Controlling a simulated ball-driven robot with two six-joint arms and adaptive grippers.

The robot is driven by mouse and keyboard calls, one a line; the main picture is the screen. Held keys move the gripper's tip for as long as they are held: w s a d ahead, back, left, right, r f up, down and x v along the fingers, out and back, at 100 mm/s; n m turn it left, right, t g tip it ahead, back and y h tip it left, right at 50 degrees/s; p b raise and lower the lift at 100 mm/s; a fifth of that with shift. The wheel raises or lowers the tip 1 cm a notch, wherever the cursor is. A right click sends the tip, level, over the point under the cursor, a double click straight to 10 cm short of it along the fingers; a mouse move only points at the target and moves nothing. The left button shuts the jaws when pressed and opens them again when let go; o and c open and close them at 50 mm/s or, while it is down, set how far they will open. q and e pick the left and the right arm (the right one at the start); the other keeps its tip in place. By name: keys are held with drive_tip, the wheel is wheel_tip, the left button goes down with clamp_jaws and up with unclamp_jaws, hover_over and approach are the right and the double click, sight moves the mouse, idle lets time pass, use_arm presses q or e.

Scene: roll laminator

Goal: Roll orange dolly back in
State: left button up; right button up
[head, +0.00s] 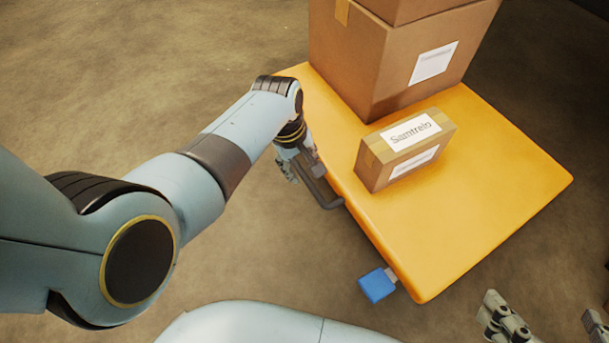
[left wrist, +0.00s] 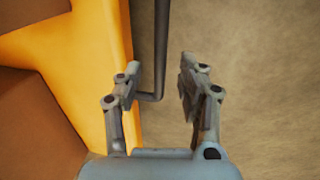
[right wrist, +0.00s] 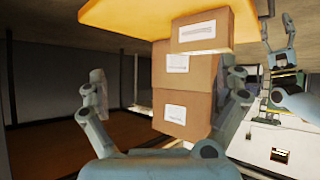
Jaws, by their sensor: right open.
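The orange dolly (head: 490,210) is a flat platform with cartons on it, right of centre in the head view. It also shows at the left of the left wrist view (left wrist: 75,85) and the top of the right wrist view (right wrist: 110,12). A dark bar handle (head: 327,200) sticks out along its left edge. My left gripper (head: 290,170) is at that handle. In the left wrist view its open fingers (left wrist: 160,66) stand apart, with the handle (left wrist: 161,30) showing in the gap; contact cannot be told. My right gripper (head: 545,312) is open and empty near the dolly's front corner.
A large carton stack (head: 355,60) and a small labelled box (head: 405,150) stand on the dolly. A blue block (head: 377,285) sticks out under its near edge. Bare floor (head: 130,80) lies left. A white machine (right wrist: 270,145) shows in the right wrist view.

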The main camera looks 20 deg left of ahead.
sight(305, 176)
use_arm(q)
wheel_tip(305, 176, down, 3)
drive_tip(key=shift+w+d+r+b, duration=0.1)
drive_tip(key=shift+d+r+b, duration=0.1)
drive_tip(key=shift+b, duration=0.55)
drive_tip(key=shift+w+d+f+b, duration=0.1)
drive_tip(key=shift+w+f+b, duration=0.1)
drive_tip(key=shift+f+b, duration=0.7)
drive_tip(key=shift+f, duration=0.15)
use_arm(e)
drive_tip(key=w+a+r+t+y, duration=0.1)
drive_tip(key=w+r+t, duration=0.3)
drive_tip(key=r, duration=0.3)
drive_tip(key=w+a+r+n+t+y, duration=0.1)
drive_tip(key=w+r+t, duration=0.3)
drive_tip(key=r, duration=0.3)
drive_tip(key=shift+w+r+n+t, duration=0.3)
drive_tip(key=shift+w+r, duration=0.05)
drive_tip(key=shift+w, duration=0.15)
use_arm(q)
clamp_jaws()
